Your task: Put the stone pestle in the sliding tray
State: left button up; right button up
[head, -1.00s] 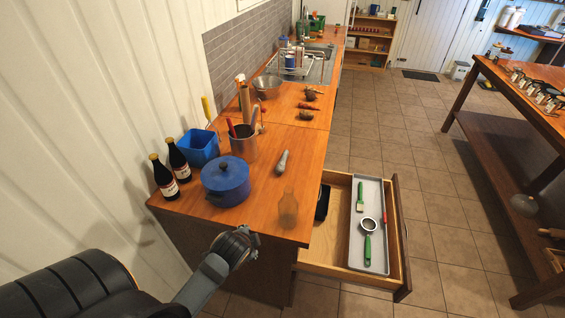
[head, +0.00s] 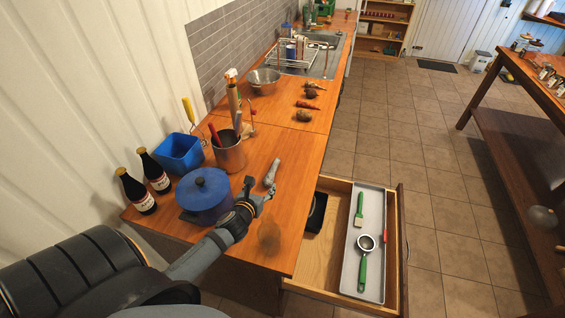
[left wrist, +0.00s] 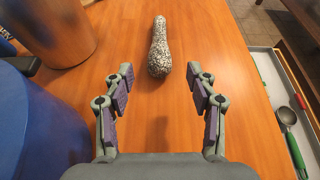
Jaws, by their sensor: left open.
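The stone pestle (head: 271,172) is a speckled grey club lying on the wooden counter. In the left wrist view the pestle (left wrist: 159,50) lies straight ahead, its thick end toward me, beyond the fingertips. My left gripper (head: 258,190) is open and empty, just short of the pestle, and its two fingers (left wrist: 160,88) show apart in the left wrist view. The sliding tray (head: 350,268) is a long grey tray in the open drawer, holding a green-handled brush, a green-handled strainer and a red-handled item. My right gripper is not in view.
A blue pot (head: 204,196) stands close to my left gripper, with a metal utensil pot (head: 229,153) behind it. Two dark bottles (head: 137,191) and a blue bin (head: 180,152) stand left. The open drawer (head: 322,262) has bare wood beside the tray.

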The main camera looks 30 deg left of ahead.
aim_at(268, 177)
pick_arm(q)
jog(key=shift+w, duration=0.4)
jog(key=shift+s+r, duration=0.15)
jog(key=shift+s, duration=0.05)
jog(key=shift+w+a+p, duration=0.35)
jog(key=shift+w+a, duration=0.05)
jog(key=shift+w, duration=0.3)
jog(key=x, duration=0.3)
jog(key=shift+s+d+f, duration=0.1)
jog(key=shift+d+f, duration=0.1)
jog(key=shift+f, duration=0.05)
jog(key=shift+w+a+f, duration=0.1)
jog(key=shift+w, duration=0.15)
jog(key=shift+w+a+f+p, duration=0.1)
jog(key=shift+w+p, duration=0.25)
jog(key=x, duration=0.4)
jog(key=shift+s+f, duration=0.1)
jog(key=shift+f, duration=0.15)
jog(key=shift+s+r, duration=0.1)
jog(key=shift+s, duration=0.05)
jog(key=shift+c, duration=0.2)
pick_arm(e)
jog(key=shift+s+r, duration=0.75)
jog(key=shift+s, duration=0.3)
